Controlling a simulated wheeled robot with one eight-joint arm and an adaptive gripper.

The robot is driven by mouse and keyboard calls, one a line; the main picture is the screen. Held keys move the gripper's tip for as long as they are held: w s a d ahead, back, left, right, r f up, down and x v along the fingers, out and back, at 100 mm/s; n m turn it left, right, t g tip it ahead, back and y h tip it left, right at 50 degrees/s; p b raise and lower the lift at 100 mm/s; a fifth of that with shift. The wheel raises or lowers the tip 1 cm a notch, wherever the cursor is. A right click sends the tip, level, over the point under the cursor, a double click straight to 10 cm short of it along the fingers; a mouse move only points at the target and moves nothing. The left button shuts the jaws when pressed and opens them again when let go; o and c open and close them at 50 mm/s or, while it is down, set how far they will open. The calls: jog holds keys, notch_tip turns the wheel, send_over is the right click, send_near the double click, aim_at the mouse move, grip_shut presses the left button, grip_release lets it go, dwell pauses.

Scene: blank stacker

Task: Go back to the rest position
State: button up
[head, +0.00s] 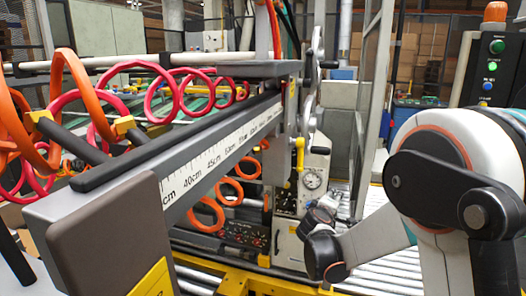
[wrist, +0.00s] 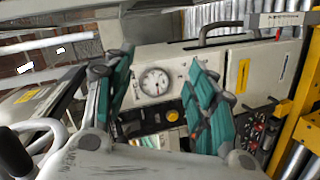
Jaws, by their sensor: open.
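My gripper (wrist: 160,68) shows in the wrist view with two teal-padded fingers spread apart. It is open, and nothing is held between the fingers. Beyond the gap is a pale machine panel (wrist: 225,60) with a round dial gauge (wrist: 155,81) and a yellow knob (wrist: 172,115). The distance from the fingertips to the panel is hard to tell. In the head view my arm is at the right, bent in front of the machine, and the gripper's fingers cannot be made out there. The same gauge (head: 313,179) shows left of my arm.
A long beam with a centimetre scale (head: 215,165) crosses the head view at the left, close by. Orange and red coiled hoses (head: 165,95) hang behind it. Roller conveyors (head: 385,240) lie low behind my arm. A control box with lit buttons (head: 490,72) stands at the right.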

jog(key=s+d+r+m+g+y, duration=0.1)
jog(key=s+r+m+g, duration=0.15)
jog(key=s, duration=0.75)
jog(key=s+d+r+m+g+y, duration=0.1)
jog(key=s+d+r+m, duration=0.2)
jog(key=s, duration=0.7)
jog(key=s+a+f+m+g+y, duration=0.1)
jog(key=s+a+m+y, duration=0.1)
jog(key=s, duration=0.8)
jog(key=s+a+f+m+g+y, duration=0.2)
jog(key=s+a, duration=0.3)
jog(key=s, duration=0.6)
jog(key=shift+s, duration=0.3)
